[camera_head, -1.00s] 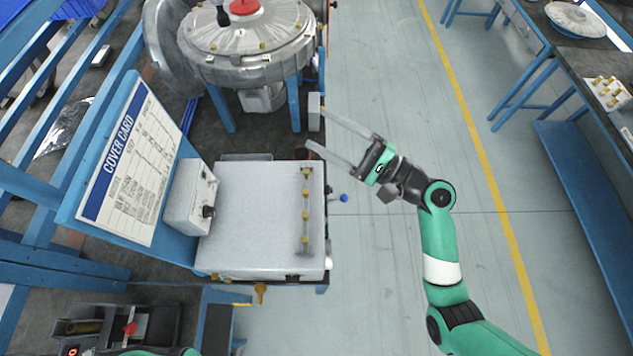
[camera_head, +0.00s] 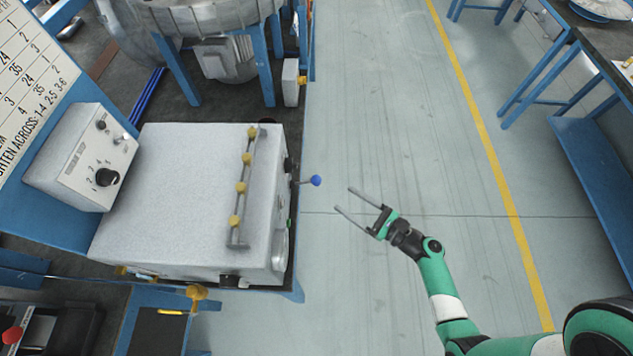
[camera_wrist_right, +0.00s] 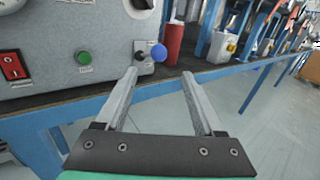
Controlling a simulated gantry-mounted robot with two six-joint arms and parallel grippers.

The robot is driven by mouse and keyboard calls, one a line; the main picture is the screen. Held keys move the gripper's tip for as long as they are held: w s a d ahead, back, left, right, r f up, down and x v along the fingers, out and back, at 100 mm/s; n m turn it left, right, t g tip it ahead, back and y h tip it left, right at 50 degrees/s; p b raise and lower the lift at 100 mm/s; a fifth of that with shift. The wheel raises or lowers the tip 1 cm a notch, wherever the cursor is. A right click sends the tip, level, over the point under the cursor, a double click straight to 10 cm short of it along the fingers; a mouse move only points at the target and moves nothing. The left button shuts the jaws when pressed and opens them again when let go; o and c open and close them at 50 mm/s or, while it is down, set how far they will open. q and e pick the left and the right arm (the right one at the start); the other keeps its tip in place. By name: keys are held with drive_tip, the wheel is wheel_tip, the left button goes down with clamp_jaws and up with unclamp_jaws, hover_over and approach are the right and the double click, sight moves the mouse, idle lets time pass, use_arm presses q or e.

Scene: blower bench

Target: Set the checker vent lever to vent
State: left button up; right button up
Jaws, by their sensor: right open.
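The checker is a pale grey box (camera_head: 190,190) on the blue bench. A lever with a blue ball knob (camera_head: 315,181) sticks out from its right side. In the right wrist view the blue knob (camera_wrist_right: 159,53) sits beside a small plate on the checker's front panel (camera_wrist_right: 70,60), just beyond the fingertips; the plate's marking is too small to read. My right gripper (camera_head: 343,200) is open and empty, to the right of and a little below the knob, apart from it. It also shows in the right wrist view (camera_wrist_right: 160,76). My left gripper is not in view.
A green button (camera_wrist_right: 83,57) and a red switch (camera_wrist_right: 13,66) are on the same panel. A red cylinder (camera_wrist_right: 174,44) stands past the knob. A dial box (camera_head: 85,160) stands left of the checker. The floor right of the bench is clear.

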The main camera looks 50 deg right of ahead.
sight(317, 182)
drive_tip(key=w, duration=0.3)
drive_tip(key=w+b, duration=0.1)
drive_tip(key=w, duration=0.3)
drive_tip(key=w+a+b, duration=0.1)
drive_tip(key=w, duration=0.3)
drive_tip(key=shift+w, duration=0.15)
clamp_jaws()
drive_tip(key=shift+f, duration=0.3)
idle(0.6)
